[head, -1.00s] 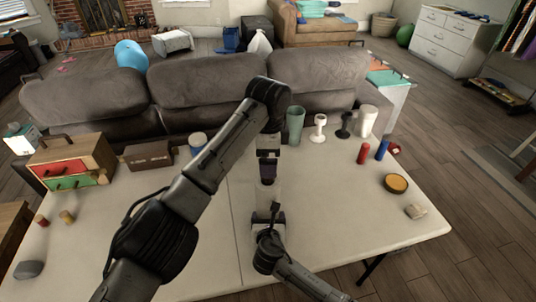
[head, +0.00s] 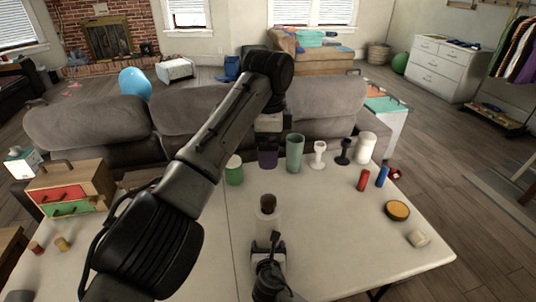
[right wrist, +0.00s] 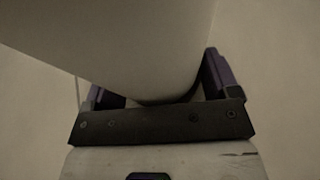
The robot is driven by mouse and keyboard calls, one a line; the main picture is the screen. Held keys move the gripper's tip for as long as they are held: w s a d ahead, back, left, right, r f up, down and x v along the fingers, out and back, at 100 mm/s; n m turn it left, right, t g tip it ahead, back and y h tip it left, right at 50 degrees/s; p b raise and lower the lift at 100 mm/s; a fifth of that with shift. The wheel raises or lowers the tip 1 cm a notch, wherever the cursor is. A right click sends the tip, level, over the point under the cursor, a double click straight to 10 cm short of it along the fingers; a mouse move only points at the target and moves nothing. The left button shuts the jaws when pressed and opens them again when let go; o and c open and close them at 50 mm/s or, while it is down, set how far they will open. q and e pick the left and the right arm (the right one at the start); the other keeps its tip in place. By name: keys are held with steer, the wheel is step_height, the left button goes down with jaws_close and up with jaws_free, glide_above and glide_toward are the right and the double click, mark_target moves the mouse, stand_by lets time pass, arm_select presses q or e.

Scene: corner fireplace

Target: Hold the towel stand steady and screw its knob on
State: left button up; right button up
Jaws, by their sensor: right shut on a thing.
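The towel stand (head: 266,222) is a pale upright cylinder standing near the middle of the table. A dark brown knob (head: 268,201) sits on its top; I cannot tell how tightly it is seated. My right gripper (head: 267,243) is low at the near side of the stand. In the right wrist view the pale stand (right wrist: 140,45) is between its two purple-edged fingers (right wrist: 160,92). My left gripper (head: 267,158) points down, above and beyond the knob, apart from it. Its fingers are seen edge-on, so their opening is unclear.
A green cup (head: 295,153), a white goblet (head: 319,155), a black one (head: 343,152) and a white cylinder (head: 365,147) line the far edge. A green can (head: 234,170) stands left of my left gripper.

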stand_by(0.3)
steer(key=o, duration=1.6)
steer(key=shift+s+r, duration=0.1)
steer(key=shift+s+r, duration=0.15)
steer(key=shift+s, duration=0.1)
steer(key=p+v, duration=0.5)
steer(key=v, duration=0.6)
steer(key=shift+s+r, duration=0.1)
steer(key=shift+s, duration=0.1)
steer(key=shift+v, duration=0.8)
